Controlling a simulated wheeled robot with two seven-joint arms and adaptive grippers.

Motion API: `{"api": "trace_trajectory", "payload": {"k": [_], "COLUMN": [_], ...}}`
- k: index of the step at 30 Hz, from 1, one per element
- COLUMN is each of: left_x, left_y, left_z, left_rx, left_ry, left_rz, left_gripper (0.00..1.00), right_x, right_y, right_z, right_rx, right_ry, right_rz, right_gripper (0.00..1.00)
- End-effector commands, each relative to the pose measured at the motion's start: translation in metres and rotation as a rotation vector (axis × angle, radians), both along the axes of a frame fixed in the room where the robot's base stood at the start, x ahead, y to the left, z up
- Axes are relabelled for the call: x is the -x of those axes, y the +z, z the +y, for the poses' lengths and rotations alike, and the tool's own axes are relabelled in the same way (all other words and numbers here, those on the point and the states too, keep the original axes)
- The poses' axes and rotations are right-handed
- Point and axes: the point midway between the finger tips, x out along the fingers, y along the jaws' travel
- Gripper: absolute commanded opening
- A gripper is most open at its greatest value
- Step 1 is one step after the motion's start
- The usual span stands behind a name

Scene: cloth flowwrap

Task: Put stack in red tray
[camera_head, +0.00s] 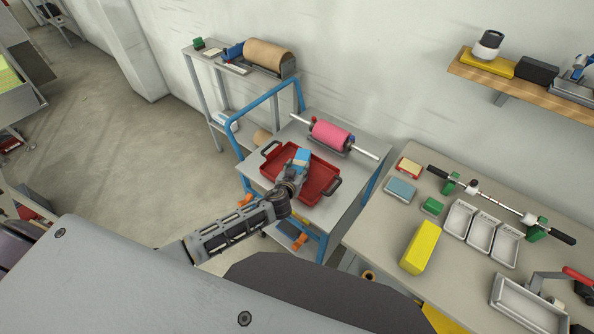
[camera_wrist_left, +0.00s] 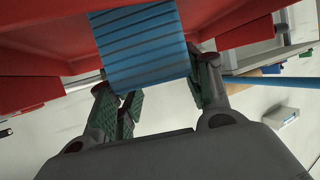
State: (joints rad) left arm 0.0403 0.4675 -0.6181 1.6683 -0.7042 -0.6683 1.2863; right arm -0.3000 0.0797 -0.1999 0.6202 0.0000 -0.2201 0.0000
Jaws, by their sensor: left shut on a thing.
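The red tray (camera_head: 318,186) lies on a grey cart with a blue frame in the head view. My left gripper (camera_head: 293,173) is over the tray and shut on the blue stack (camera_head: 302,157). In the left wrist view the stack (camera_wrist_left: 142,47) shows as several blue layers between the green-padded fingers of my left gripper (camera_wrist_left: 160,95). The red tray (camera_wrist_left: 35,60) shows behind and around it there. I cannot tell whether the stack touches the tray floor. My right gripper is not in view.
A pink roll (camera_head: 331,136) on a metal bar stands on the cart behind the tray. The right table holds a yellow block (camera_head: 420,247), grey trays (camera_head: 481,235) and small boxes. A brown roll (camera_head: 269,55) sits on the shelf behind.

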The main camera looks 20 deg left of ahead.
Motion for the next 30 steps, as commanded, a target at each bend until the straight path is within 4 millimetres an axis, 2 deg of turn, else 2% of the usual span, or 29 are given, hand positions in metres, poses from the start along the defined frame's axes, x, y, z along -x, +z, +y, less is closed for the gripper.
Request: {"api": "trace_trajectory", "payload": {"k": [17, 18, 21, 22, 30], "left_x": [0.0, 0.0001, 0.0001, 0.0001, 0.0], "left_y": [-0.0087, -0.0082, -0.0079, -0.0078, -0.0077], "left_z": [-0.0003, -0.0003, -0.0002, -0.0001, 0.0], "left_rx": [0.001, 0.001, 0.0, 0.0, 0.0], "left_ry": [-0.001, -0.001, -0.001, -0.001, 0.0], "left_rz": [-0.001, -0.001, -0.001, -0.001, -0.001], "left_gripper": [0.21, 0.54, 0.67, 0.71, 0.71], "right_x": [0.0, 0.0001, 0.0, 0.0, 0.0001], "right_y": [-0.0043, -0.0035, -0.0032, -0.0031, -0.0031], "right_z": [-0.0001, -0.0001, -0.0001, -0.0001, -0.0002], "right_rx": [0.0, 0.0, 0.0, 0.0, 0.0], "right_ry": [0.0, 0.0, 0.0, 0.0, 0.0], "right_rz": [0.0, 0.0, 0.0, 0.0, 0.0], "right_gripper": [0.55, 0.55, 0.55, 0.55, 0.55]}}
